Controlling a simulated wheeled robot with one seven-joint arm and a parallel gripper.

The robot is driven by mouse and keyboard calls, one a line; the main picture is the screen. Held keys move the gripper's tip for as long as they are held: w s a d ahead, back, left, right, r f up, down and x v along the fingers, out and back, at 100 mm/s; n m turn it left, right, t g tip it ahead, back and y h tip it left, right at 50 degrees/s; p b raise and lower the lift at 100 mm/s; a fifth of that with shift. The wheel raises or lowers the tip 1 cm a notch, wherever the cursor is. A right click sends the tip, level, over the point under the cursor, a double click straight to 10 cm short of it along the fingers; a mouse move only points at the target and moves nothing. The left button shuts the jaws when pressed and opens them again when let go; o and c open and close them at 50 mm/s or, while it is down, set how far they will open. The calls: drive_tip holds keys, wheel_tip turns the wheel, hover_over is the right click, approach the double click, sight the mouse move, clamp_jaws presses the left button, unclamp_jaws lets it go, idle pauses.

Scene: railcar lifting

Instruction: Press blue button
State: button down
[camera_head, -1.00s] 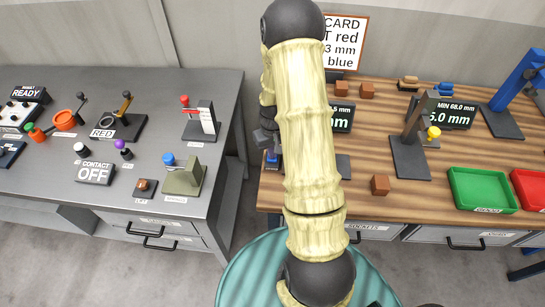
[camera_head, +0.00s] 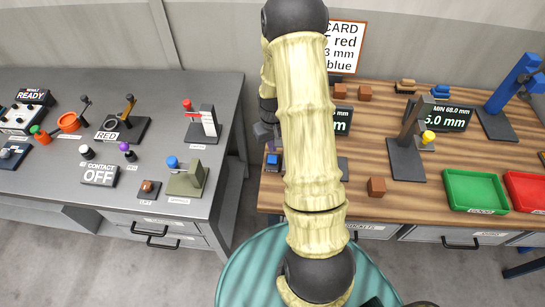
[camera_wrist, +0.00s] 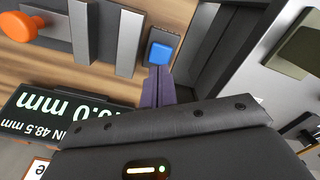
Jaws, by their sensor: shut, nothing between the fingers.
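The blue button (camera_head: 273,160) sits in a dark housing at the left edge of the wooden bench, just left of my arm. In the wrist view the blue square button (camera_wrist: 161,53) shows clearly, its face uncovered. My gripper (camera_wrist: 158,72) is shut and empty, its purple-grey fingertips close to the button's edge. I cannot tell whether they touch it. In the head view my gripper (camera_head: 268,142) is partly hidden by my arm and appears just above the button.
A digital display (camera_wrist: 75,115) and an orange knob (camera_wrist: 18,27) on a metal fixture are near the button. The grey bench (camera_head: 60,195) on the left has several controls, including a blue knob (camera_head: 172,162). A gap separates the benches. Green tray (camera_head: 476,209) at right.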

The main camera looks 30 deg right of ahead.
drive_tip(key=shift+r+p, duration=0.65)
drive_tip(key=shift+r, duration=0.45)
drive_tip(key=shift+a, duration=0.1)
drive_tip(key=s+a+r+t+b, duration=0.2)
drive_tip(key=s+a+r, duration=1)
drive_tip(key=a+r, duration=0.1)
drive_tip(key=shift+s+a+r+n+t, duration=0.2)
drive_tip(key=shift+s+r+n+t, duration=0.15)
drive_tip(key=shift+r, duration=0.55)
drive_tip(key=shift+w, duration=0.1)
idle(0.3)
